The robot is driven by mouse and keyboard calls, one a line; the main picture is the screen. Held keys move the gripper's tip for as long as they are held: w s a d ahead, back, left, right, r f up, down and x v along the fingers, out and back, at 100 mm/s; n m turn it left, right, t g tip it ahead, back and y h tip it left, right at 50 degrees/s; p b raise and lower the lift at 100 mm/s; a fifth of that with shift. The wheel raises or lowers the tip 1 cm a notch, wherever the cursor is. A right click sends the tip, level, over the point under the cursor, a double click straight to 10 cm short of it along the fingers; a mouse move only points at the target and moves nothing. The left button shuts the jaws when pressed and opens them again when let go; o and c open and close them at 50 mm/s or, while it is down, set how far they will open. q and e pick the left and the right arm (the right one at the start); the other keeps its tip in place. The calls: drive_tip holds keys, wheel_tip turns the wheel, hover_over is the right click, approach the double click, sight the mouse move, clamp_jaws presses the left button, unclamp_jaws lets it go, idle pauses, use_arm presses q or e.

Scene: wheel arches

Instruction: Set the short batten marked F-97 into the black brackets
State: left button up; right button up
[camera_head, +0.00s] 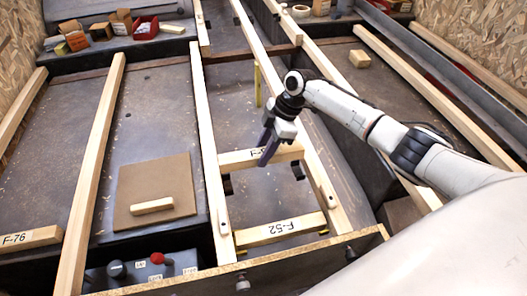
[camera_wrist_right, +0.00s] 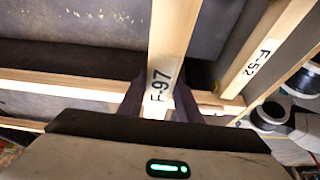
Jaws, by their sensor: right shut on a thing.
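My right gripper (camera_head: 268,150) is shut on the short batten marked F-97 (camera_head: 235,158), with its fingers near the label, partly hiding it. In the right wrist view the fingers (camera_wrist_right: 160,105) stand on both sides of the F-97 batten (camera_wrist_right: 173,40). The batten lies crosswise between two long battens. One black bracket (camera_head: 227,185) shows near its left end and another black bracket (camera_head: 298,172) near its right end. I cannot tell whether the batten touches them. My left gripper is not in view.
A short batten marked F-52 (camera_head: 282,229) lies crosswise nearer me; it also shows in the wrist view (camera_wrist_right: 268,52). A brown board (camera_head: 150,180) with a wood block (camera_head: 152,206) lies left. A batten marked F-76 (camera_head: 30,238) is far left. A yellow upright (camera_head: 258,86) stands beyond my gripper.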

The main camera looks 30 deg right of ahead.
drive_tip(key=shift+d+f, duration=0.1)
drive_tip(key=shift+f, duration=0.45)
wheel_tip(320, 180, down, 3)
drive_tip(key=b, duration=0.3)
drive_tip(key=shift+f+b, duration=0.15)
drive_tip(key=shift+b, duration=0.2)
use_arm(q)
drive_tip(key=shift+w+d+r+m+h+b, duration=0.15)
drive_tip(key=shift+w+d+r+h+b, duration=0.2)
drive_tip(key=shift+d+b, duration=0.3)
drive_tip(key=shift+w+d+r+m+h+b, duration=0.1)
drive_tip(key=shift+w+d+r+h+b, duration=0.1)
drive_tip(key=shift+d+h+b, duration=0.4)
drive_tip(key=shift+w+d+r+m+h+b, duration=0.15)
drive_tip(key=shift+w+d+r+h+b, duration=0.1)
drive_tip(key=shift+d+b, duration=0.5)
use_arm(e)
drive_tip(key=shift+f, duration=2.35)
use_arm(q)
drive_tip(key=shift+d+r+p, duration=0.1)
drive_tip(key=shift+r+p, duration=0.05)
drive_tip(key=shift+p, duration=0.2)
use_arm(e)
drive_tip(key=shift+d, duration=0.1)
drive_tip(key=o, duration=1.3)
drive_tip(key=shift+c, duration=0.2)
